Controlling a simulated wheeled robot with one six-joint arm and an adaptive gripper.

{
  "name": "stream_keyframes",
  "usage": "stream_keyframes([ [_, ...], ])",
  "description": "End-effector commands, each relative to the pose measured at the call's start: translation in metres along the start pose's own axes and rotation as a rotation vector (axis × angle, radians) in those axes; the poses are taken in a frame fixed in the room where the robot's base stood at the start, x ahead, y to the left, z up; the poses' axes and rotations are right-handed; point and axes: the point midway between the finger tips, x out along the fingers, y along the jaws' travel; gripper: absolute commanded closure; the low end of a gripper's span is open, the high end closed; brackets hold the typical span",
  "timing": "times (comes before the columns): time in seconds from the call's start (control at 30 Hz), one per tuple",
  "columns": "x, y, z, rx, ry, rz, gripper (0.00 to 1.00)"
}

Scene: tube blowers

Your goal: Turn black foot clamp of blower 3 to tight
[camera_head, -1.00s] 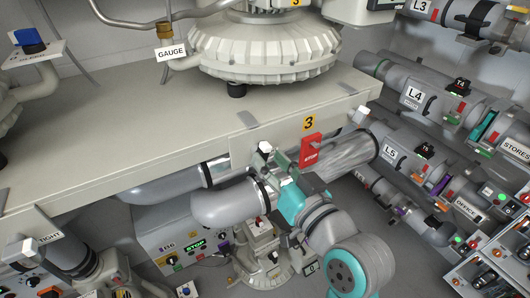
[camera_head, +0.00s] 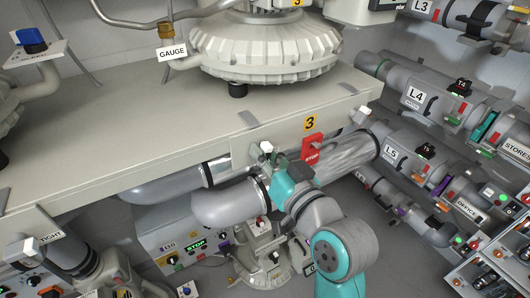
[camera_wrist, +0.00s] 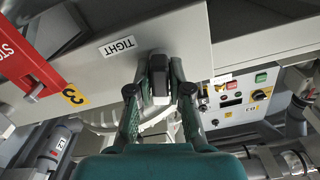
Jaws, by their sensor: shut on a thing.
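The black foot clamp (camera_wrist: 158,70) of blower 3 shows in the wrist view as a dark block with a pale part below it, at the edge of the bench top. My gripper (camera_wrist: 159,88) has one finger on each side of it and is shut on it. A TIGHT label (camera_wrist: 117,46) is on the bench face just left of the clamp. In the head view my gripper (camera_head: 273,160) is at the bench's front edge, below blower 3 (camera_head: 264,50). My wrist and fingers hide most of the clamp there.
A red STOP lever (camera_head: 312,149) and the yellow 3 sign (camera_head: 310,123) are close right of my gripper. A large grey pipe (camera_head: 228,205) runs just below left. A panel with a green STOP display (camera_head: 195,245) stands under the bench (camera_head: 150,140).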

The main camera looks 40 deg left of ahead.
Motion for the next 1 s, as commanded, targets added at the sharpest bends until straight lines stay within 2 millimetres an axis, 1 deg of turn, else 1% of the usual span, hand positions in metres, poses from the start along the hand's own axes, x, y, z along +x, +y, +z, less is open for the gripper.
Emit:
stream_keyframes([
  [0.17, 0.0000, 0.0004, 0.0001, 0.030, 0.000, 0.000, 1.00],
  [0.37, 0.0000, 0.0013, 0.0002, 0.129, 0.000, 0.000, 1.00],
  [0.57, 0.0000, 0.0028, 0.0006, 0.295, 0.000, 0.001, 1.00],
  [1.0, 0.0000, 0.0059, 0.0024, 0.715, 0.000, 0.001, 1.00],
])
